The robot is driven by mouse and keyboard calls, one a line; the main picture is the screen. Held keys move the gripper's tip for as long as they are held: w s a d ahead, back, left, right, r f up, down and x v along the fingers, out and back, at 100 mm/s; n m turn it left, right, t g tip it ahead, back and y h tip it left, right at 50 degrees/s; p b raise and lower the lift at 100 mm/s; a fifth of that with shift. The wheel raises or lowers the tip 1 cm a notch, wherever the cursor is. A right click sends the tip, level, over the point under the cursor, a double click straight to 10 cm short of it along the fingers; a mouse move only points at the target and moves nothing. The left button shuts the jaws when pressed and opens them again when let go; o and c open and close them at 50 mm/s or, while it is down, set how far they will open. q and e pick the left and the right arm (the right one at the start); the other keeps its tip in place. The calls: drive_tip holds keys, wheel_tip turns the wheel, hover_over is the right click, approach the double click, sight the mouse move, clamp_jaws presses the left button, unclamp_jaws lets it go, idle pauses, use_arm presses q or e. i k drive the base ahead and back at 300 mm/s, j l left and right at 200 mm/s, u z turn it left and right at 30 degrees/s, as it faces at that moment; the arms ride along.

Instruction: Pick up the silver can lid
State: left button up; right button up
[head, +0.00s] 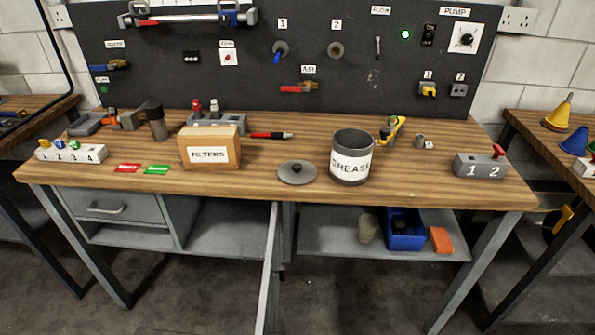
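A round grey-silver can lid (297,174) with a small dark knob lies flat on the wooden workbench, near the front edge. It is just left of the open dark grey can (352,158) labelled GREASE, and a small gap of bench shows between them. The can stands upright. Neither of my grippers is in the head view. Nothing touches the lid from above.
A cardboard FILTERS box (210,148) stands left of the lid, with a red-black pen (271,135) behind. Red (127,168) and green (157,169) tags lie further left. A grey 1-2 block (480,166) stands right. The bench (420,180) right of the can is clear.

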sight(295, 172)
drive_tip(key=i+l, duration=0.2)
drive_tip(key=l, duration=0.15)
drive_tip(key=i+l, duration=0.2)
drive_tip(key=l, duration=0.15)
drive_tip(key=i+l, duration=0.2)
drive_tip(key=l, duration=0.15)
drive_tip(key=u, duration=0.05)
